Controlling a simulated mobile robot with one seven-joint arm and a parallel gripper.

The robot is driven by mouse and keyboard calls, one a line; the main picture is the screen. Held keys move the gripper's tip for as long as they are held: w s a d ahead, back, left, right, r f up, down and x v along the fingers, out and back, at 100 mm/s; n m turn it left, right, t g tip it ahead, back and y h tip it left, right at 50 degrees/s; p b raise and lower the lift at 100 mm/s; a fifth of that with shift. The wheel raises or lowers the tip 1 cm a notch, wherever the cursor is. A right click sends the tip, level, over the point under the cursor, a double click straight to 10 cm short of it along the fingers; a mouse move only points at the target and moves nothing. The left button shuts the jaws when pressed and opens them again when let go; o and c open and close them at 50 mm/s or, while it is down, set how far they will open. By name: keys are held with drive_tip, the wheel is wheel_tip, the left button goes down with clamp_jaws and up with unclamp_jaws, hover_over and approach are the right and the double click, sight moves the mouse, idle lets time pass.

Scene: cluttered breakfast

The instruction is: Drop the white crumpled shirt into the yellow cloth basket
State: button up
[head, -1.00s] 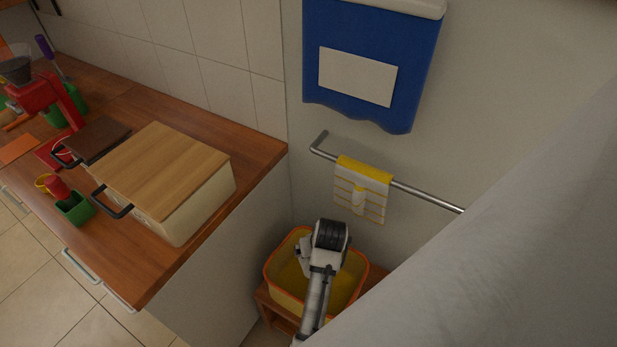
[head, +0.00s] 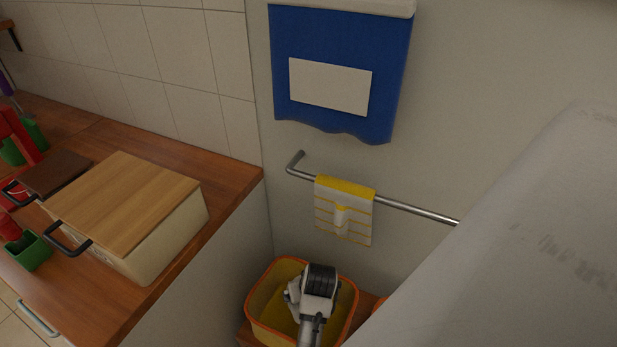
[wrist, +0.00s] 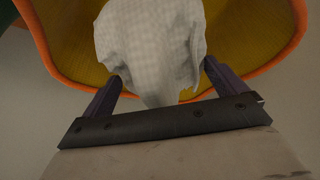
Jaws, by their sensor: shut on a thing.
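The yellow cloth basket (head: 264,300) with an orange rim stands low by the wall in the head view; its rim and inner wall (wrist: 72,60) also fill the upper part of the wrist view. The white crumpled shirt (wrist: 150,45) hangs between the two dark fingers of my gripper (wrist: 160,88), which is shut on it. In the wrist view the shirt lies in front of the basket's opening. In the head view my wrist is over the basket and hides the fingers and the shirt. Whether the shirt touches the basket, I cannot tell.
The basket stands on a low wooden shelf (head: 367,304). A towel rail (head: 415,211) with a yellow-striped cloth (head: 343,222) is on the wall above. The wooden counter (head: 226,178) with a lidded box (head: 150,225) is at the left. A large pale surface fills the right side.

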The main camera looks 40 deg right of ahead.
drive_tip(key=shift+r, duration=0.1)
drive_tip(key=o, duration=0.6)
drive_tip(key=p+v, duration=0.1)
drive_tip(key=v, duration=1.1)
drive_tip(key=shift+r, duration=0.4)
drive_tip(key=shift+s+a+r+p, duration=0.2)
drive_tip(key=shift+s+r+p, duration=0.15)
drive_tip(key=shift+r+p, duration=0.1)
